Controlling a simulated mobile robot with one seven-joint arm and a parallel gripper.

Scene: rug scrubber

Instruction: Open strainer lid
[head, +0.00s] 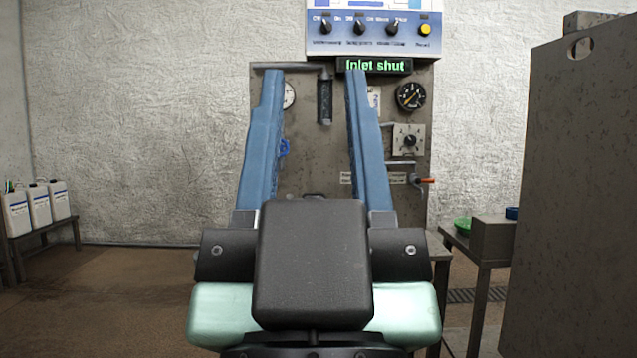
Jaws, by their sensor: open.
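My gripper (312,80) is open, its two long blue fingers standing wide apart in front of the grey machine panel (305,165). I see nothing between the fingers in their grasp. A dark ribbed cylinder (325,102) hangs from a dark horizontal bar (290,66) and shows in the gap between the fingers. I cannot tell whether this is the strainer or its lid. The gripper and its body hide the lower panel, and no strainer lid can be clearly made out.
The display (374,65) reads "Inlet shut" below a knob panel (373,28). A tall grey slab (575,190) and side table (480,258) stand right. White jugs (38,205) stand far left; the left floor is clear.

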